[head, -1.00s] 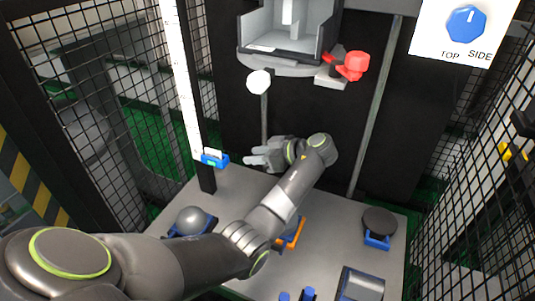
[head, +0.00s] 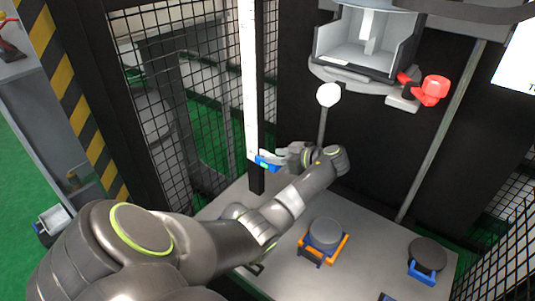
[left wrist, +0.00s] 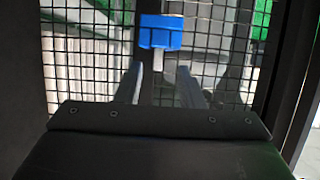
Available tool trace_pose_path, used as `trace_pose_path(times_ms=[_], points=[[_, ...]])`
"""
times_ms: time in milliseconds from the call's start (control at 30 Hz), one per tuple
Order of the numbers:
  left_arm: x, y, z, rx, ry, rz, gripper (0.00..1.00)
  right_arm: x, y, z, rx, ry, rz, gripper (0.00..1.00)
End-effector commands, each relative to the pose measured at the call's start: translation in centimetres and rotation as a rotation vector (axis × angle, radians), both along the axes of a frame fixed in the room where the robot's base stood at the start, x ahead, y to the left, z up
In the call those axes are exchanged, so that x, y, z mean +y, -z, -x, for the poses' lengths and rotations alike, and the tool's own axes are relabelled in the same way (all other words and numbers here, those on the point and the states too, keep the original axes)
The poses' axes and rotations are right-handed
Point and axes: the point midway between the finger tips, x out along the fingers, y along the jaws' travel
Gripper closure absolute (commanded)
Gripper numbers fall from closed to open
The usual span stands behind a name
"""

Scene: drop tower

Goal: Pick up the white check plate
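A small blue holder (head: 266,163) sits on the tall white and black post, level with my left gripper (head: 284,155). In the left wrist view the blue holder (left wrist: 160,38) lies just beyond the fingertips. In the head view the plate is hard to make out beside the gripper. My right gripper is out of view.
The grey table holds a grey round weight in an orange holder (head: 327,240) and a dark disc in a blue holder (head: 427,256). Mesh fencing (head: 180,110) stands behind the post.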

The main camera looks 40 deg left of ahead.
Motion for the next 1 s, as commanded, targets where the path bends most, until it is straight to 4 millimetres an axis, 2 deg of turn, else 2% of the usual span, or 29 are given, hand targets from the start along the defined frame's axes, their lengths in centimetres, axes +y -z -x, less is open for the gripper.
trace_pose_path(times_ms=[300, 533, 567, 800, 1000], points=[[4.4, 1.0, 0.3, 0.002, -0.002, -0.002, 0.65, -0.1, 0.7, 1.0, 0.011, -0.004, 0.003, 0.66], [4.6, 1.2, 0.2, 0.001, 0.000, -0.001, 0.65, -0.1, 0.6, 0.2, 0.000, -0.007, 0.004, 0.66], [4.6, 1.2, 0.2, 0.001, 0.000, -0.001, 0.67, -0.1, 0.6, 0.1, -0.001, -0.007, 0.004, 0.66], [4.6, 1.2, 0.2, 0.000, 0.000, 0.000, 0.98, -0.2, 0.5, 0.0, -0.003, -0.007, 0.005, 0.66], [4.6, 1.1, 0.2, 0.000, 0.000, 0.000, 1.00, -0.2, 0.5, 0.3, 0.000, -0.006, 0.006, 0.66]])
